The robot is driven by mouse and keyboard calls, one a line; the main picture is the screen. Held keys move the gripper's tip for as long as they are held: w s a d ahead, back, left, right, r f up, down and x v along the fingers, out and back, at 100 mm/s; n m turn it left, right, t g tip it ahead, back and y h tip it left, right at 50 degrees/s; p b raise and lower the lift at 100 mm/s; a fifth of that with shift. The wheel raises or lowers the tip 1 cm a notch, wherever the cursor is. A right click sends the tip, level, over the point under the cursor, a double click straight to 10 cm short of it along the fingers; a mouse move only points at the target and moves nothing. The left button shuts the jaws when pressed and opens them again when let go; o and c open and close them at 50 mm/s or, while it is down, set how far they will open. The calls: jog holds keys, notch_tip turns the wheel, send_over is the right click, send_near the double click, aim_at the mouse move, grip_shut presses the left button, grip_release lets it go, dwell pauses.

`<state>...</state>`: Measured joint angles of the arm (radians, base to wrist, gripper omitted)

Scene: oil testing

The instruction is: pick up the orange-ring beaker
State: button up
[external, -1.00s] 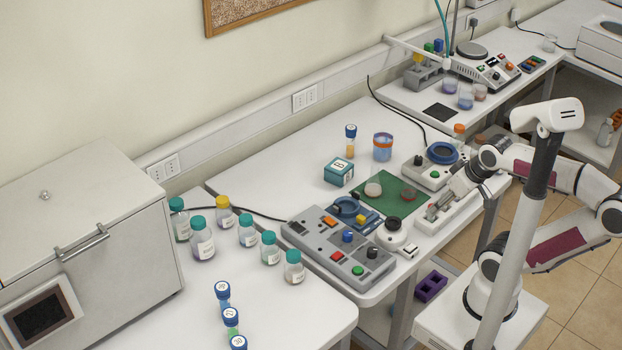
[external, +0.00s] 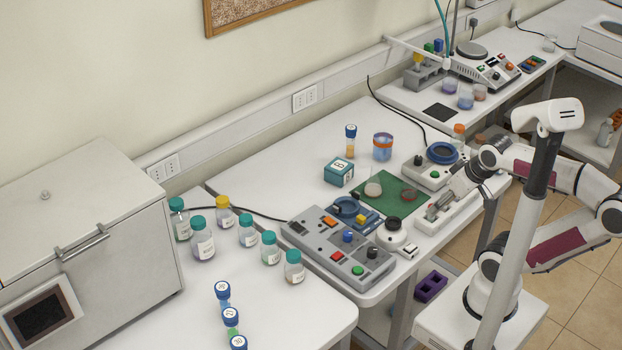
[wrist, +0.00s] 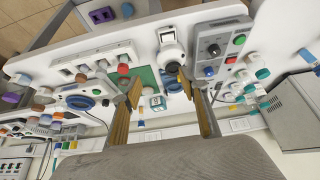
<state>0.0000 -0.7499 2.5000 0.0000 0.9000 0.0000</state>
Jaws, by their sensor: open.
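The orange-ring beaker (external: 383,147) stands upright on the white bench in the external view, with bluish contents and an orange band near its rim. It is behind the green mat, to the right of a blue-capped vial. My gripper (external: 438,206) is in front of it and to its right, low over the bench's right side, well apart from it. In the wrist view my gripper (wrist: 160,86) has its two fingers spread with nothing between them. I cannot pick out the beaker there; the left finger may hide it.
The green mat (external: 408,207) holds small dishes. A white device with a blue ring (external: 442,153) stands to its right. The bench left of the box is clear.

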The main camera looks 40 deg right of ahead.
jog(key=o, duration=0.7)
jog(key=shift+c, duration=0.2)
jog(key=w+d+n+g+h, duration=0.2)
jog(key=w+d+n+h, duration=0.45)
jog(key=d, duration=0.65)
jog(key=n+t+h, duration=0.4)
jog(key=n+t, duration=0.1)
jog(key=n, duration=1.5)
send_over(383, 146)
jog(key=s+a, duration=0.2)
jog(key=s, duration=0.1)
notch_tip(383, 146, down, 9)
